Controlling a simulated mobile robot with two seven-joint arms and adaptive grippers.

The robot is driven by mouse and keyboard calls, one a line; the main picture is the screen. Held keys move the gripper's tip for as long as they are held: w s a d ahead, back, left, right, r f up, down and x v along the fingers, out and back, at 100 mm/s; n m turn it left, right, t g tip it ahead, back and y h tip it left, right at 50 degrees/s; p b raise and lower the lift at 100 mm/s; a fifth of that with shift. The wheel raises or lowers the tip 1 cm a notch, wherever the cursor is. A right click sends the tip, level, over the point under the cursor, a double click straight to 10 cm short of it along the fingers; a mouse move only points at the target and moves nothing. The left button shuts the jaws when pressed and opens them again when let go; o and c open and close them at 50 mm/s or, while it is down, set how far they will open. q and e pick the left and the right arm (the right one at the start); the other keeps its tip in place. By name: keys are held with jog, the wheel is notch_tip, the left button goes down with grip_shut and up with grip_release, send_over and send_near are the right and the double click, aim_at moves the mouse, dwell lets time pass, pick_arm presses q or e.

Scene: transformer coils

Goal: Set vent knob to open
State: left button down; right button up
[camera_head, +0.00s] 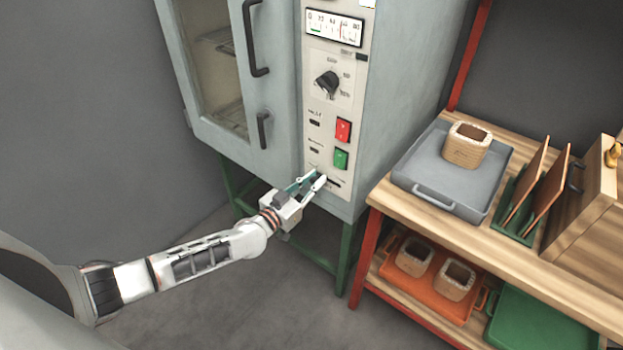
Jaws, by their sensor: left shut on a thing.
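The grey oven cabinet (383,110) has a light control panel (312,90) on its front. Low on the panel is a short dark horizontal slot (333,183), which looks like the vent control's track. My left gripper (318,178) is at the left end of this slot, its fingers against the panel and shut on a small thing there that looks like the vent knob. The fingers hide the knob, so its exact position cannot be told. My right gripper is not in view.
Above are a black dial (327,83), a red switch (343,131) and a green switch (341,159). The door handle (262,130) is left of the panel. A wooden bench (385,197) with a grey tray (404,172) and coil (467,152) stands close on the right.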

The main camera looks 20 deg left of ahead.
pick_arm(q)
jog(key=d, duration=0.1)
jog(key=s+d+p, duration=0.1)
jog(key=d, duration=0.1)
jog(key=d+p, duration=0.1)
jog(key=shift+s+d+r, duration=0.2)
jog(key=shift+s+d, duration=0.05)
jog(key=shift+s, duration=0.05)
jog(key=shift+s+d+f+p, duration=0.15)
jog(key=shift+s+d+p, duration=0.05)
jog(key=shift+d+p, duration=0.2)
jog(key=shift+d+f, duration=0.1)
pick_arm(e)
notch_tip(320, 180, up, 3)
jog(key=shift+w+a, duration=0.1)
pick_arm(q)
jog(key=c, duration=1.9)
grip_release()
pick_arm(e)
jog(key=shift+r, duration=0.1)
pick_arm(q)
send_near(337, 183)
jog(key=v, duration=0.5)
jog(key=shift+s, duration=0.2)
